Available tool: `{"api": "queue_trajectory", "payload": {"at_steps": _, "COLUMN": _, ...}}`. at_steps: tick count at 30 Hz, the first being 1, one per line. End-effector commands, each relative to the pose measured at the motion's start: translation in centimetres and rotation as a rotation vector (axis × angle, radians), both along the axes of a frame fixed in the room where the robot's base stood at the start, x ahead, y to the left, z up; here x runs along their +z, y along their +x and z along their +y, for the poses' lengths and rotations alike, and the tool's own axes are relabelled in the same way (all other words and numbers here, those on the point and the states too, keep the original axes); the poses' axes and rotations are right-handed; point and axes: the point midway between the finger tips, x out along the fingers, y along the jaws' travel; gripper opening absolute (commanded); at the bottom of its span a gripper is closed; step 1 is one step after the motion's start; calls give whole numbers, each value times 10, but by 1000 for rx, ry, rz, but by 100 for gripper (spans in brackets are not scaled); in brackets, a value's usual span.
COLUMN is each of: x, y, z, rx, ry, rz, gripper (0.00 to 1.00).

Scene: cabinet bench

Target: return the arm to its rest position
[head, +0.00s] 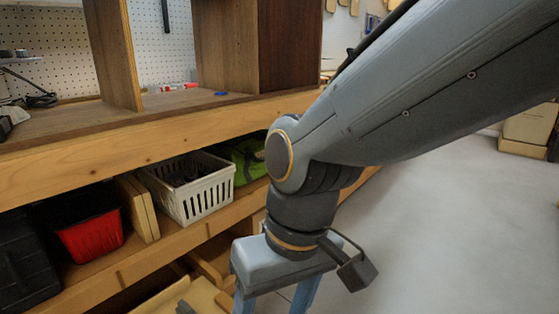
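My arm (430,90) reaches in from the upper right and bends down at a round joint in the middle of the head view. My gripper (275,300) hangs below it, pointing down, in front of the bench's lower shelf and over the floor side. Its two blue-grey fingers stand apart, with nothing seen between them. The fingertips are cut off by the bottom edge of the picture. It touches nothing that I can see.
The wooden bench (150,145) with an open cabinet (225,45) fills the left. Its lower shelf holds a white basket (205,205), a red bin (90,238) and a black case (22,265). A small blue item (221,93) lies on top. Grey floor (450,235) is clear at right.

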Motion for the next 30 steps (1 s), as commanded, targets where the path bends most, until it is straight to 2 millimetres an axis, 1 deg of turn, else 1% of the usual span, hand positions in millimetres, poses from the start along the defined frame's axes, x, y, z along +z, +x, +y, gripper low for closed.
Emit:
{"api": "queue_trajectory", "payload": {"at_steps": 24, "x": 0, "y": 0, "z": 0, "rx": -1, "ry": 0, "rz": 0, "gripper": 62}}
{"api": "queue_trajectory", "payload": {"at_steps": 30, "x": 18, "y": 3, "z": -8, "rx": -31, "ry": -12, "rz": 0, "gripper": 62}}
